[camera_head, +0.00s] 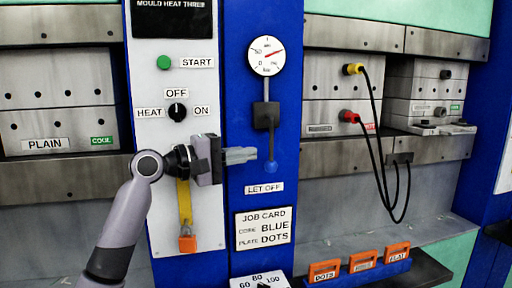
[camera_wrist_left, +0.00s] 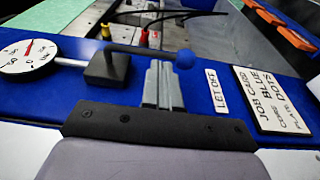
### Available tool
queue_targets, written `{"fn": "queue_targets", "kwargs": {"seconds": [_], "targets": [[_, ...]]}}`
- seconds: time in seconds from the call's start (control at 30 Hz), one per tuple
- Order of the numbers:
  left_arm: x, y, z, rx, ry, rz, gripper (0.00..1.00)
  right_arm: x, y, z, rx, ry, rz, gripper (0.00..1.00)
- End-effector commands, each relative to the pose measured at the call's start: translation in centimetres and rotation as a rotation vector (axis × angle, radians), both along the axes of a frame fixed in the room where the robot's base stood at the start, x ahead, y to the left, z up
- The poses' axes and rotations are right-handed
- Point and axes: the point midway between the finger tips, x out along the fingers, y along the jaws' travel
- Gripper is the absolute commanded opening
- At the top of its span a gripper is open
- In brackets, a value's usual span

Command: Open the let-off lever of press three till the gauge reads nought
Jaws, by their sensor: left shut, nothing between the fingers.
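The let-off lever hangs straight down from a dark block (camera_head: 266,115) on the blue panel, its blue ball end (camera_head: 271,167) just above the LET OFF label (camera_head: 263,187). The round pressure gauge (camera_head: 266,56) sits above it; its red needle points up and right, away from the 0 at lower left. My left gripper (camera_head: 240,156) is shut and empty, its fingertips just left of the lever's lower shaft. In the left wrist view the closed fingers (camera_wrist_left: 163,85) are near the lever's blue ball (camera_wrist_left: 185,58); I cannot tell whether they touch. My right gripper is out of view.
Left of the lever is a white panel with a green START button (camera_head: 164,62) and a heat knob (camera_head: 177,111). A job card (camera_head: 264,229) is below. To the right, red and yellow plugs (camera_head: 353,69) trail black cables, above a blue rack (camera_head: 362,275) of orange-handled plates.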

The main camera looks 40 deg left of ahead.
Motion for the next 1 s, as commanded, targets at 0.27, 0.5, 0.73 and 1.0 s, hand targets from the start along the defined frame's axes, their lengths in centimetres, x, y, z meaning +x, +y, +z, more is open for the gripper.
{"fn": "queue_targets", "kwargs": {"seconds": [0.27, 0.5, 0.73, 1.0], "targets": [[2.4, -1.4, 0.1, -0.001, 0.0, 0.0, 0.0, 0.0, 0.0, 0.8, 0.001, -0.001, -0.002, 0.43], [2.6, -1.5, 0.0, 0.0, 0.0, 0.001, 0.0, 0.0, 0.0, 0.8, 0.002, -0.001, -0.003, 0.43], [2.6, -1.5, -0.1, -0.005, -0.005, 0.0, 0.0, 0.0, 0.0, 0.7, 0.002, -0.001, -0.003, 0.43], [3.0, -1.8, -0.5, -0.05, -0.054, -0.001, 0.0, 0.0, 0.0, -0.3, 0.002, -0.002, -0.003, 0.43]]}}
